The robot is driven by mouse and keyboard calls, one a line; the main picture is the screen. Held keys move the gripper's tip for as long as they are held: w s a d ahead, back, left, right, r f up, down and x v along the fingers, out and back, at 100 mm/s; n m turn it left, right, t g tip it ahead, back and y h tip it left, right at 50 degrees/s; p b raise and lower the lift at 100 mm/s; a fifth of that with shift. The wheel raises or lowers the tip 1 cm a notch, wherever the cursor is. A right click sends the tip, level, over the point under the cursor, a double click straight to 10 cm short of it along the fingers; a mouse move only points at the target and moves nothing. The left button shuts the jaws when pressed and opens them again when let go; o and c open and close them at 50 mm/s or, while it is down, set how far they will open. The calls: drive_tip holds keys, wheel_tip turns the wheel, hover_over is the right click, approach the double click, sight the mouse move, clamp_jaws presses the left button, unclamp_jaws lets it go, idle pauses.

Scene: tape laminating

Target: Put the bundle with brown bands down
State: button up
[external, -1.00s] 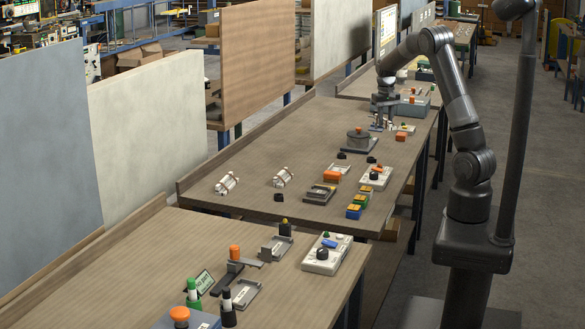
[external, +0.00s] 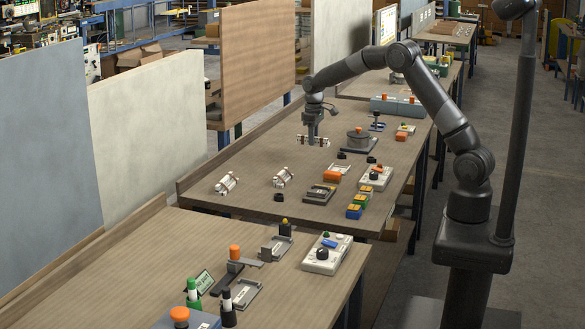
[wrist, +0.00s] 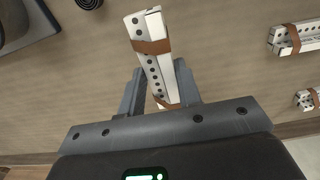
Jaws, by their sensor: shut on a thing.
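The bundle with brown bands (wrist: 151,62) is a set of white perforated strips with a brown band near each end. My gripper (wrist: 159,90) is shut on it around the middle, as the wrist view shows. In the external view my gripper (external: 313,137) is over the far part of the middle table, with the bundle (external: 303,141) sticking out to both sides. I cannot tell whether the bundle touches the table or hangs just above it.
Two similar banded bundles lie on the table, one at the left (external: 227,183) and one nearer the middle (external: 283,177). The wooden tabletop (external: 262,152) around the held bundle is clear.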

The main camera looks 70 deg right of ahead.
sight(303, 163)
drive_tip(key=w+a+f, duration=0.2)
drive_tip(key=w+a, duration=0.1)
drive_tip(key=shift+f, duration=2.2)
drive_tip(key=shift+f, duration=0.15)
drive_tip(key=o, duration=1)
